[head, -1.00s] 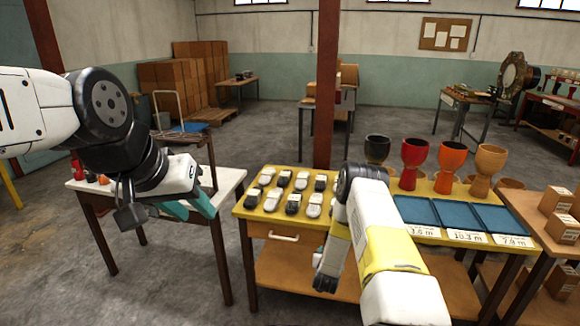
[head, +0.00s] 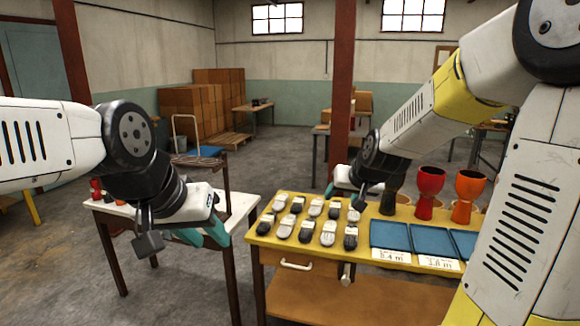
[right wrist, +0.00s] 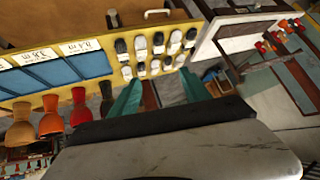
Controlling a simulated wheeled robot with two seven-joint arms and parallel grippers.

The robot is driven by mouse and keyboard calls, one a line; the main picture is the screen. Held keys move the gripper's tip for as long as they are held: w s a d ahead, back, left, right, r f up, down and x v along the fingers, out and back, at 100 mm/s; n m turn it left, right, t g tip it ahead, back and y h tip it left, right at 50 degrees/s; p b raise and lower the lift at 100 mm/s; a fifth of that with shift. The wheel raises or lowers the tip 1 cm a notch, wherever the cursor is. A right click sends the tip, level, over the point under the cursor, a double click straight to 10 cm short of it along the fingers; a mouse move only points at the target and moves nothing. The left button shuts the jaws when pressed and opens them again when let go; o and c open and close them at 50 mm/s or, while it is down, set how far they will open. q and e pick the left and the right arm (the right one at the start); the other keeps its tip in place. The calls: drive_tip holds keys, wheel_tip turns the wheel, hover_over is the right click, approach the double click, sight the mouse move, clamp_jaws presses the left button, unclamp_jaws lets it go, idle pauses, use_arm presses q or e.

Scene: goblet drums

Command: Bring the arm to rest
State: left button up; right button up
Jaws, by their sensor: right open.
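My left gripper (head: 203,236) hangs at the left in the head view, its two teal fingers apart and empty, in front of the small white-topped table (head: 240,202). My right arm (head: 420,120) reaches in from the right across the head view. Its hand is over the back of the yellow table (head: 300,255), near the dark goblet drum (head: 392,192). In the right wrist view my right gripper (right wrist: 162,92) has its teal fingers wide apart with nothing between them. Its fingertips are mostly hidden in the head view.
Several black and white shoe-like items (head: 302,228) stand on the yellow table. Blue trays (head: 390,236) with labels lie beside them. A red drum (head: 428,192) and an orange drum (head: 467,195) stand behind the trays. A red post (head: 342,80) rises behind the table.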

drive_tip(key=s+r+g, duration=0.1)
drive_tip(key=s+r, duration=0.1)
drive_tip(key=s, duration=1)
drive_tip(key=s+r+n+g, duration=0.1)
drive_tip(key=s+r, duration=0.1)
drive_tip(key=s, duration=1)
drive_tip(key=shift+s+d+r+g, duration=0.15)
drive_tip(key=shift+s+r+g, duration=0.15)
drive_tip(key=shift+s, duration=0.1)
